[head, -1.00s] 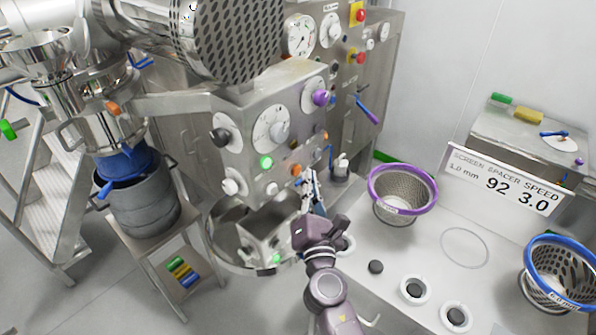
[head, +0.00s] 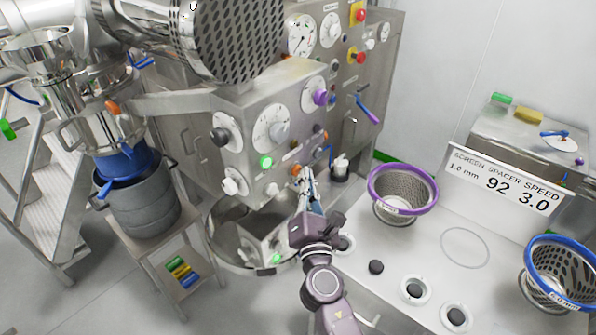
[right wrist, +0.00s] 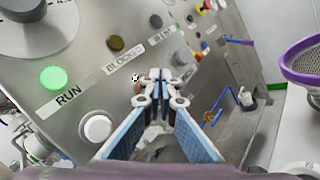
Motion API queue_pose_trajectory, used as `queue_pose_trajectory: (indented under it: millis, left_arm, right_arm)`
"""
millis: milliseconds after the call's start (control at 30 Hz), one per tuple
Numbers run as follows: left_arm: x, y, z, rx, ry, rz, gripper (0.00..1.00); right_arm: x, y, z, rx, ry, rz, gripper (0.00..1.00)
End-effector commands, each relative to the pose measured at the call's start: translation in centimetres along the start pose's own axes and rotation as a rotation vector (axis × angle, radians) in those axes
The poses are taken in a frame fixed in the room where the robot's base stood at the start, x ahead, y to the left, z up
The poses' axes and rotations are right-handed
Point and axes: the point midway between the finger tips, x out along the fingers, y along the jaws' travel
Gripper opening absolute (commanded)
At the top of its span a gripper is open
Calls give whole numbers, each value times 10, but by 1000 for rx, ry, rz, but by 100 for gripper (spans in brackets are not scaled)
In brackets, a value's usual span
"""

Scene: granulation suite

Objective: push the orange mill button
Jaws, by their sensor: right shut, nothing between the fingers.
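In the head view an orange button (head: 296,170) sits on the lower right of the steel control panel. My right gripper (head: 304,173) is shut and empty, its fingertips just right of that button. I cannot tell whether they touch it. In the right wrist view the shut fingertips (right wrist: 160,76) stand in front of the panel face, below the BLOCKED label. My left gripper is not in view.
A lit green RUN lamp (right wrist: 54,78) and a white button (right wrist: 97,127) sit left of the fingers. A purple-rimmed basket (head: 403,190) stands on the bench at right. A steel bowl (head: 232,240) is below the panel.

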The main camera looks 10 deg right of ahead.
Motion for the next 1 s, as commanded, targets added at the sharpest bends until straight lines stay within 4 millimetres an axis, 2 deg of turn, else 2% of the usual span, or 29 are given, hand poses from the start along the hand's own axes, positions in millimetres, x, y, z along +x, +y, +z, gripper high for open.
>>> queue_pose_trajectory:
  millis: [1000]
  left_arm:
    - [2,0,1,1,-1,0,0]
  right_arm:
    - [6,5,-4,1,-1,0,0]
